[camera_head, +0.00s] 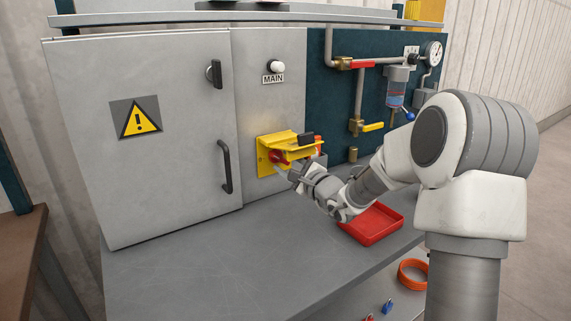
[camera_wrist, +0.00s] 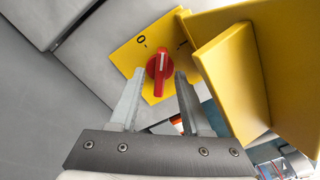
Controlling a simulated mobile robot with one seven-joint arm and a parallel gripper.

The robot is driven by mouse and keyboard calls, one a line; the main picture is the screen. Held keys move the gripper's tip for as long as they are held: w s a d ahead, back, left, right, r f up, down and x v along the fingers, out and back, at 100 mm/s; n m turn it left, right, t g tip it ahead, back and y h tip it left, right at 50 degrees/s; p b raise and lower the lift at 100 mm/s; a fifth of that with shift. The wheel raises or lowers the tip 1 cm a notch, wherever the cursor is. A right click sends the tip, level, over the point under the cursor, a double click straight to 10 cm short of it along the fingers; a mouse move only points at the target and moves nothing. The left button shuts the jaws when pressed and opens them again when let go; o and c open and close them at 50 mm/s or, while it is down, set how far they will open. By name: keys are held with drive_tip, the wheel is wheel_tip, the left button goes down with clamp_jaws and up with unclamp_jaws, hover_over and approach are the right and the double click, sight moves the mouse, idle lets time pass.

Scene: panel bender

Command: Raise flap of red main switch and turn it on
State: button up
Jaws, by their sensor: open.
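The red main switch knob (camera_wrist: 158,72) sits on a yellow plate (camera_wrist: 128,55) with a 0 mark and a second mark to its right. The knob's white line points up in the wrist view, between the two marks. The yellow flap (camera_wrist: 232,75) stands raised away from the knob; it also shows in the head view (camera_head: 292,140), sticking out above the knob (camera_head: 276,157). My gripper (camera_wrist: 160,76) is open and empty, its fingertips on either side of the knob in the picture. I cannot tell whether they touch it. In the head view my gripper (camera_head: 284,169) is at the switch, under the flap.
A white lamp (camera_head: 277,66) labelled MAIN is above the switch. A grey cabinet door (camera_head: 180,80) with a black handle (camera_head: 225,167) is to the left. Pipes with a yellow valve lever (camera_head: 373,127) are at right. A red tray (camera_head: 372,226) lies on the grey bench (camera_head: 210,270).

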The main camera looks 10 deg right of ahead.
drive_tip(key=shift+w, duration=0.1)
clamp_jaws()
drive_tip(key=shift+m, duration=0.3)
drive_tip(key=m, duration=0.3)
drive_tip(key=shift+m+p, duration=0.7)
drive_tip(key=shift+m, duration=1.2)
unclamp_jaws()
